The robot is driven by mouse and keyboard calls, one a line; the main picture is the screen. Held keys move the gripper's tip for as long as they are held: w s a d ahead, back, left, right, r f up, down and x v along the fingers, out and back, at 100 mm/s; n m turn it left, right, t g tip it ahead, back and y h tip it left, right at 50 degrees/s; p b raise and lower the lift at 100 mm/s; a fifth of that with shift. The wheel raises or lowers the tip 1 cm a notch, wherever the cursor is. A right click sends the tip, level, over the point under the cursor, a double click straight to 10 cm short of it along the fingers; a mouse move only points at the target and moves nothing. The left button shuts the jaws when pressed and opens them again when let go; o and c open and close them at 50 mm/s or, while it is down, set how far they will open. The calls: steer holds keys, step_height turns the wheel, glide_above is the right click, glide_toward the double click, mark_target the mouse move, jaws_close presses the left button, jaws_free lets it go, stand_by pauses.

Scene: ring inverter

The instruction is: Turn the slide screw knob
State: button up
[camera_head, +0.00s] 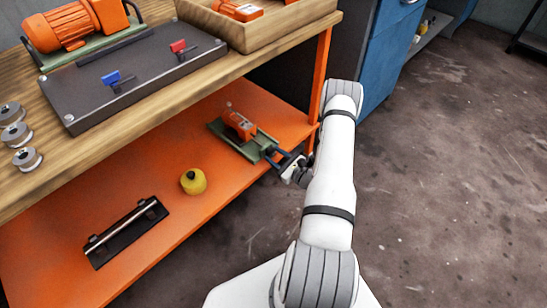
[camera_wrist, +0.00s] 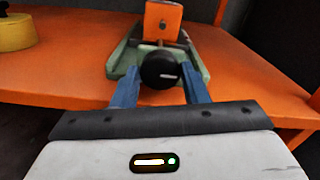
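The slide screw knob is a round black knob with a pale line (camera_wrist: 160,70), at the near end of a green slide base (camera_wrist: 190,55) that carries an orange block (camera_wrist: 162,22). In the head view the slide (camera_head: 240,136) lies on the orange lower shelf, its near end by my gripper. My gripper (camera_wrist: 158,85) has its two blue fingers apart, one on each side of the knob. I cannot tell whether the fingertips touch it. In the head view my gripper (camera_head: 290,162) reaches in at the shelf's right edge, and the knob is hard to make out there.
A yellow round object (camera_head: 193,181) and a black holder with a metal rod (camera_head: 126,232) sit on the orange shelf (camera_head: 200,225). An orange table leg (camera_head: 322,75) stands close to my arm. The wooden top overhangs the shelf. Open floor lies to the right.

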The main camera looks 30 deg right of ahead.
steer(key=c, duration=0.4)
steer(key=shift+a, duration=0.35)
steer(key=shift+d, duration=0.15)
steer(key=shift+c, duration=0.2)
steer(key=shift+s+f, duration=0.1)
steer(key=shift+m, duration=0.3)
steer(key=m, duration=0.4)
steer(key=shift+d+p, duration=0.1)
steer(key=shift+p, duration=0.2)
steer(key=m, duration=0.3)
steer(key=shift+m, duration=0.4)
steer(key=shift+f+m, duration=0.1)
steer(key=shift+m, duration=1.6)
